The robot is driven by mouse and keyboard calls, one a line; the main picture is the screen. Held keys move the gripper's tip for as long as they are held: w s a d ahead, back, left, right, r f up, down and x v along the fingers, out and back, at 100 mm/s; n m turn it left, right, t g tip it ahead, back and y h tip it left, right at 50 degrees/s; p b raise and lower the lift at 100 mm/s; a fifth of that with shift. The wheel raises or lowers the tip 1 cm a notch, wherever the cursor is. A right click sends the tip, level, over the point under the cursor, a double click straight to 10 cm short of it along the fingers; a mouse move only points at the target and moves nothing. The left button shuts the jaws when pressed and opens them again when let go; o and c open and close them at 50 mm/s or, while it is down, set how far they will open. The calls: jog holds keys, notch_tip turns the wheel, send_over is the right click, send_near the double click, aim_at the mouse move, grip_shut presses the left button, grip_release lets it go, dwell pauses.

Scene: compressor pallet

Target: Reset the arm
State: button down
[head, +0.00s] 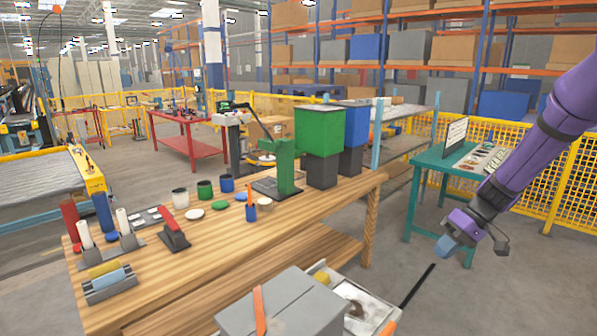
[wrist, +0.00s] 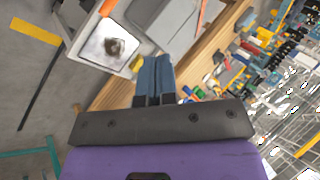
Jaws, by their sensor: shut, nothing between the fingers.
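My purple arm reaches in from the right edge of the head view. My gripper (head: 446,246) has blue fingers and hangs in the air to the right of the wooden workbench (head: 330,212), in front of the green table. In the wrist view my gripper (wrist: 155,78) shows its blue fingers pressed together with nothing between them. The fingers touch nothing that I can see.
A grey box (head: 283,305) and a white tray (head: 368,300) stand in front of the workbench. The bench holds green and blue bins, cups and tools. A green table (head: 424,192) stands behind my gripper, with yellow fencing (head: 563,185) beyond. Open floor lies below it.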

jog(key=s+a+r+m+t+h, duration=0.15)
jog(key=s+a+r+h, duration=0.25)
jog(key=s+r, duration=0.95)
jog(key=s+r+m+t+h, duration=0.2)
jog(key=s+r, duration=0.6)
jog(key=s, duration=0.7)
jog(key=t+h, duration=0.1)
jog(key=t, duration=0.1)
jog(key=shift+a+r+t+h, duration=0.2)
jog(key=shift+a+t+h, duration=0.05)
jog(key=shift+t+h, duration=0.1)
